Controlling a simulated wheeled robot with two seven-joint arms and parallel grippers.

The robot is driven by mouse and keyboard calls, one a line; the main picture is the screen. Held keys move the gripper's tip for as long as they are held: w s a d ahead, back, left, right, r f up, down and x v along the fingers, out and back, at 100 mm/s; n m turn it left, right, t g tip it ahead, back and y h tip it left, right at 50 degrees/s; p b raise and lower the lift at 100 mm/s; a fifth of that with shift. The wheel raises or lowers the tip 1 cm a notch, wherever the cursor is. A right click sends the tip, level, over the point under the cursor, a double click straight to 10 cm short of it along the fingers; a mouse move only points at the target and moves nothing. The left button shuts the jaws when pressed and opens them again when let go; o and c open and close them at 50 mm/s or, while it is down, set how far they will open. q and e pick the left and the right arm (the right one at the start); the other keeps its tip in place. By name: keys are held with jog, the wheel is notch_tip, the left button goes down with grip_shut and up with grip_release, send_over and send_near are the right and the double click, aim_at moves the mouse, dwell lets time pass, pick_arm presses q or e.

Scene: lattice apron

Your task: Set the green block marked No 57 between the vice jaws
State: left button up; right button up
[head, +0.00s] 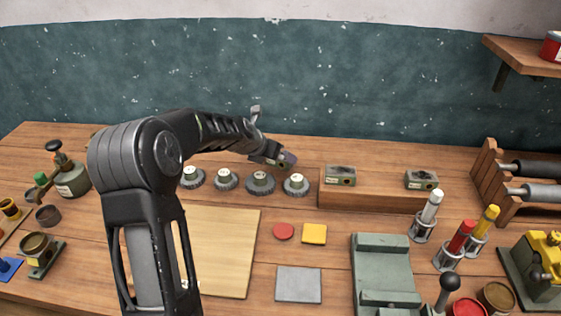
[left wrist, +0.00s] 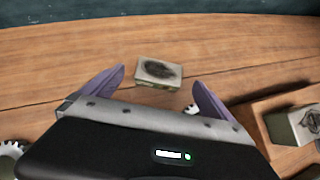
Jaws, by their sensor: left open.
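My left gripper (head: 286,159) is over the back of the bench, behind the row of gears. It is open and empty. In the left wrist view a pale block with a dark top mark (left wrist: 158,71) lies on the bench ahead, framed between the spread fingertips (left wrist: 160,78); it is hidden in the head view. Two grey-green blocks, left (head: 340,175) and right (head: 421,180), sit on a wooden riser; one also shows in the left wrist view (left wrist: 292,127). No number is readable. The grey-green vice (head: 383,268) stands at front right, nothing visible between its jaws. My right gripper is not in view.
Several gears with pale hubs (head: 260,183) stand in front of the gripper. The wooden riser (head: 370,198) is to its right. Red disc (head: 283,231), yellow square (head: 314,234) and grey plate (head: 298,285) lie flat left of the vice. Upright colored cylinders (head: 427,215) stand right of it.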

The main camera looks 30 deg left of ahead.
aim_at(282, 164)
pick_arm(q)
jog(key=shift+w+f, duration=0.2)
jog(key=shift+w+f, duration=0.1)
jog(key=shift+f, duration=0.1)
jog(key=b+x, duration=0.2)
jog(key=x, duration=0.2)
jog(key=shift+w+a+f, duration=0.1)
jog(key=shift+w+f, duration=0.2)
jog(key=shift+r, duration=0.1)
jog(key=c, duration=2.1)
jog(key=shift+r, duration=0.1)
grip_shut()
